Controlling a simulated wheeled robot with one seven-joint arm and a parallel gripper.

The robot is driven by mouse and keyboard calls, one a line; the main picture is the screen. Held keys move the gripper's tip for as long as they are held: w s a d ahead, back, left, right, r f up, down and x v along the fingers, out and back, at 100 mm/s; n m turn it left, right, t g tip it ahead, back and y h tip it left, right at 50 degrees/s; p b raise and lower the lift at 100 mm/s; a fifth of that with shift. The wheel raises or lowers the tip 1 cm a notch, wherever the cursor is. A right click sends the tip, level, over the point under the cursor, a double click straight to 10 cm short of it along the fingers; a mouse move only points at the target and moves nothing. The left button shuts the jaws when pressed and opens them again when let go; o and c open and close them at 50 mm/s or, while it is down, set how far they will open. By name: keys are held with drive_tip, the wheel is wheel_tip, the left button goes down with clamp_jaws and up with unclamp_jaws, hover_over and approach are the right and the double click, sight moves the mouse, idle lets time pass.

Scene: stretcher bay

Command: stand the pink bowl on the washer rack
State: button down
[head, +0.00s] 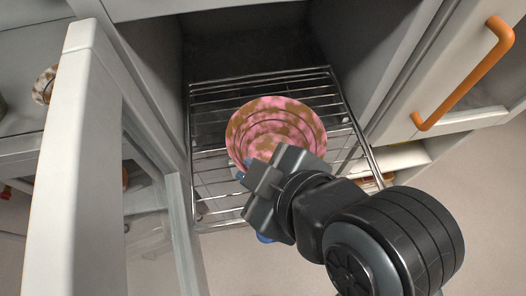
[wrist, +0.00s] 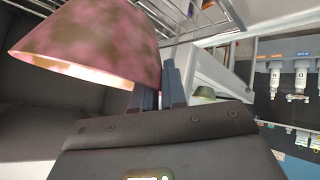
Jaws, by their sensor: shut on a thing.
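The pink bowl (head: 275,118), blotched with brown, is over the pulled-out wire washer rack (head: 260,75) in the head view. Its hollow side faces up toward the head camera. My gripper (head: 246,178) is shut on the bowl's near rim. In the wrist view the bowl (wrist: 95,42) fills the upper left, and the fingers (wrist: 160,88) meet its edge. My gripper hides the bowl's lower right edge. I cannot tell whether the bowl touches the rack wires.
A white open door (head: 75,170) stands left of the rack. A cabinet front with an orange handle (head: 465,78) is at the right. The rack's wires show bare around the bowl. Bottles (wrist: 298,75) hang on a wall panel in the wrist view.

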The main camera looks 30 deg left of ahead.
sight(264, 159)
drive_tip(key=w+f, duration=0.1)
drive_tip(key=w, duration=0.1)
drive_tip(key=w+a+f, duration=0.1)
drive_tip(key=w, duration=0.1)
drive_tip(key=w+f, duration=0.1)
drive_tip(key=w, duration=0.1)
drive_tip(key=shift+a+f, duration=0.35)
drive_tip(key=shift+w+f+p, duration=0.1)
drive_tip(key=shift+f+p, duration=0.35)
drive_tip(key=shift+f, duration=1.6)
drive_tip(key=c, duration=1.2)
unclamp_jaws()
drive_tip(key=shift+o, duration=0.2)
drive_tip(key=shift+d, duration=0.1)
drive_tip(key=v, duration=1.2)
